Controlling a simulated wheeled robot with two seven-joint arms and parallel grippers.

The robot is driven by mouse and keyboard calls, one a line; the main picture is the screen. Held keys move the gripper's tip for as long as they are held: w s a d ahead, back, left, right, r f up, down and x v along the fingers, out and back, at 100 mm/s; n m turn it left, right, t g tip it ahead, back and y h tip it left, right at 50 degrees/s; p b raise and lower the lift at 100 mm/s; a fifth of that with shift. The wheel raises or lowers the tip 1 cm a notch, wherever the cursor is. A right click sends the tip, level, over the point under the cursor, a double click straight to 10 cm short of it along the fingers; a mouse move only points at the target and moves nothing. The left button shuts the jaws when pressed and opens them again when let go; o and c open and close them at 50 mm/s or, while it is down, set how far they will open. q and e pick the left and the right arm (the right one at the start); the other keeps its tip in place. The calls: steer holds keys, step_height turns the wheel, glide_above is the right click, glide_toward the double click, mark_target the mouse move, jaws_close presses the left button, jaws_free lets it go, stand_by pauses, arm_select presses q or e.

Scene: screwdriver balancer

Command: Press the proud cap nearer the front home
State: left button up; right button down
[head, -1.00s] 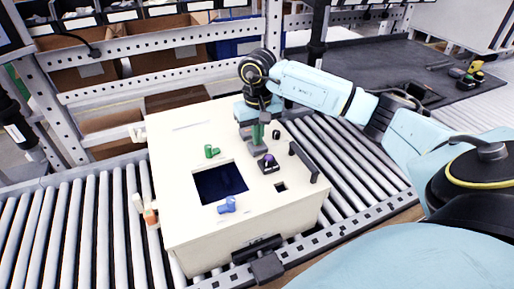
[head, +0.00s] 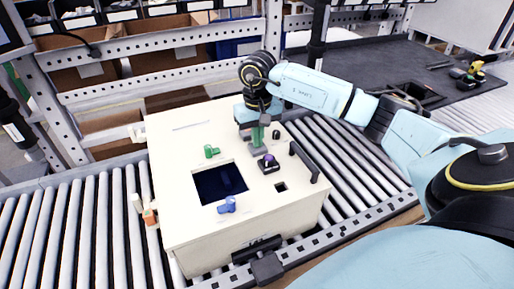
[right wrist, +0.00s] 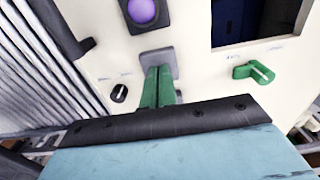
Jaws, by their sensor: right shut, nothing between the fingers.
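A purple round cap (head: 268,158) sits in a dark square housing on top of the cream box (head: 180,160); it also shows at the top of the right wrist view (right wrist: 142,11). A second grey square housing (right wrist: 167,54) lies farther from the box's front. My right gripper (head: 257,141) is shut and empty, its green fingers (right wrist: 158,82) pointing down over this farther housing. They hide most of it, so I cannot tell whether its cap is raised or touched. The purple cap is clear of the fingers. My left gripper is not in view.
The box top also carries a green valve handle (head: 211,152), a blue one (head: 227,205), a dark window (head: 220,184), a black knob (head: 276,134), a small square hole (head: 281,187) and a raised black bar handle (head: 304,162). Rollers (head: 70,230) surround the box.

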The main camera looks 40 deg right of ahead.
steer(key=shift+r+p, duration=1.5)
steer(key=shift+r, duration=1)
steer(key=shift+f, duration=0.15)
